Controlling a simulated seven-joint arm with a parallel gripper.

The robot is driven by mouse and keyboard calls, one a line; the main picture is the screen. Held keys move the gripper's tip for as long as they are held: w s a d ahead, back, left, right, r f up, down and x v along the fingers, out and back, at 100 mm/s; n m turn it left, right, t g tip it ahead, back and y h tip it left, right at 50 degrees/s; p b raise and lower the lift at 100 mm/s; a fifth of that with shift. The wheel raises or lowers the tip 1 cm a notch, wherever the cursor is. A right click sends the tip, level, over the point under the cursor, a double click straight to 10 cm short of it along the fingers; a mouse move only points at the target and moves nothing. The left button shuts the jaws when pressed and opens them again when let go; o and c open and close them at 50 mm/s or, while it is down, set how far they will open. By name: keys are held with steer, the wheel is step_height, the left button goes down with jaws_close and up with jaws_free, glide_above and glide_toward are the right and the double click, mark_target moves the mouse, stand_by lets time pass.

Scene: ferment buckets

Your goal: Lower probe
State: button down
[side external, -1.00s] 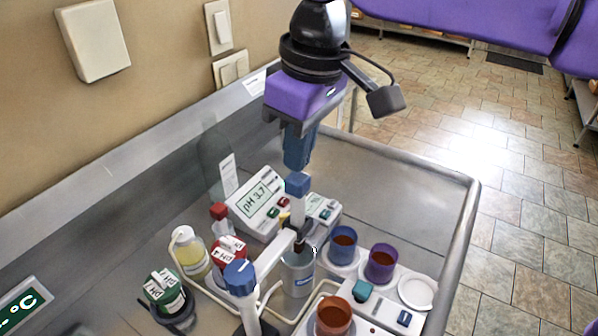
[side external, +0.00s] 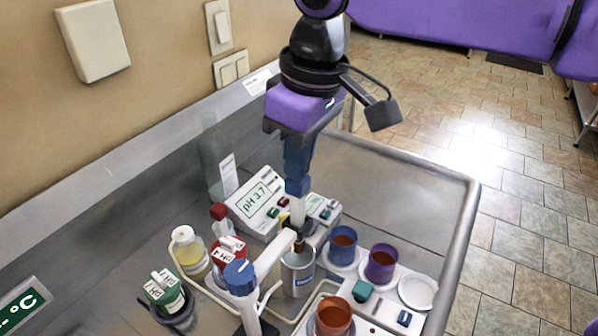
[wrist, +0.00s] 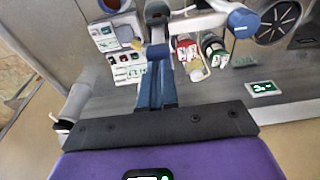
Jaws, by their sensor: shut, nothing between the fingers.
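The probe (side external: 298,207) is a white upright shaft with a blue cap (side external: 298,187). It sits in the white arm of a stand (side external: 272,252), with its dark lower end at the mouth of a grey metal beaker (side external: 298,278). Whether the tip is in liquid is hidden. My gripper (side external: 298,174) has its blue fingers shut and empty, directly above the cap. The fingertips look to be touching the cap top or very close to it. In the wrist view my fingers (wrist: 157,88) are together, with the blue cap (wrist: 157,51) just beyond them.
A pH meter (side external: 252,200) reading 3.7 stands behind the probe. The stand's blue knob (side external: 240,276), red bottle (side external: 229,250), green-labelled bottle (side external: 166,293) and yellow bottle (side external: 188,250) are left. Blue (side external: 343,245), purple (side external: 381,262) and orange (side external: 333,316) cups are right.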

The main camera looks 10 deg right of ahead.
mark_target(298, 189)
steer(key=shift+f, duration=2.7)
steer(key=shift+r, duration=2.55)
steer(key=shift+d, duration=0.35)
steer(key=s+d+f+n, duration=0.1)
steer(key=s+d+f, duration=0.3)
steer(key=d, duration=0.9)
steer(key=s+d+f+n, duration=0.1)
steer(key=s+d+f, duration=0.3)
steer(key=s+d, duration=0.6)
steer(key=s+d+f+n+g, duration=0.1)
steer(key=s+d+f, duration=0.3)
steer(key=d, duration=1.2)
steer(key=s, duration=0.3)
steer(key=shift+f+n+h, duration=0.2)
steer(key=shift+n+h, duration=0.1)
steer(key=shift+h, duration=0.1)
steer(key=shift+w, duration=0.15)
